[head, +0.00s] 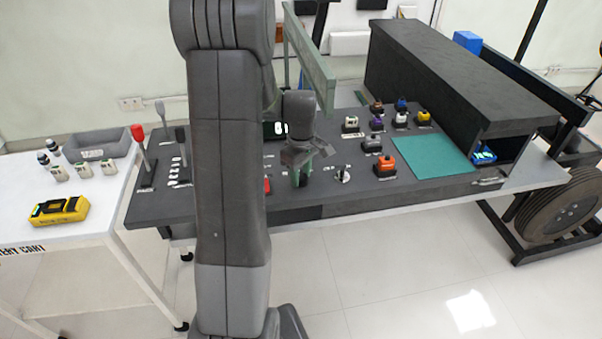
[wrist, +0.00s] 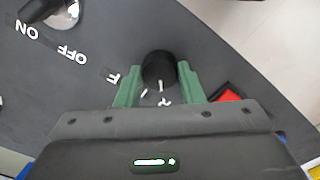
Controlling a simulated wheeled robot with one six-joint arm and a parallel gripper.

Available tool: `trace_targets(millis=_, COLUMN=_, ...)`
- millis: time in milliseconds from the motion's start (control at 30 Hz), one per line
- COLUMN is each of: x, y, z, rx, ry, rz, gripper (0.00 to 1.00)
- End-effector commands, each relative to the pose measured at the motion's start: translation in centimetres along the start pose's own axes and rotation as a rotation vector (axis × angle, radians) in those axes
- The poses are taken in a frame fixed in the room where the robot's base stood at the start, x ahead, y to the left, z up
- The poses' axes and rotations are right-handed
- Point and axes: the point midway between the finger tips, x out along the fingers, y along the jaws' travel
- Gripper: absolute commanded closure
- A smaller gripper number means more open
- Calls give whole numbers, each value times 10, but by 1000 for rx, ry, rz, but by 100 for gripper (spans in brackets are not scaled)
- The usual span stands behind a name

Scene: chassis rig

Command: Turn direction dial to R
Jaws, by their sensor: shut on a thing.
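The direction dial (wrist: 158,66) is a round black knob on the dark panel in the wrist view, with a white pointer mark on its lower side. My gripper (wrist: 158,84) has its two green fingers shut on the dial, one on each side. An F label (wrist: 113,76) is left of the dial. What looks like an upside-down R label (wrist: 164,101) is just below it, close to the pointer mark. I cannot tell exactly where the pointer points. In the head view my gripper (head: 302,178) is down at the panel and hides the dial.
Another knob (wrist: 48,10) with OFF and ON labels is nearby; it also shows in the head view (head: 343,174). A red part (wrist: 226,96) is beside the right finger. Colored connectors (head: 386,163) and a green mat (head: 432,156) are farther right. A red-topped lever (head: 139,135) is left.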

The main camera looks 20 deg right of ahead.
Motion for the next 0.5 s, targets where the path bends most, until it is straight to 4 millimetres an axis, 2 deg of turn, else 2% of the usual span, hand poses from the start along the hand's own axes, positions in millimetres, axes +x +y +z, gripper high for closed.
trace_targets(millis=500, x=-1, y=1, z=0, rx=-115, ry=1, rz=3, gripper=88)
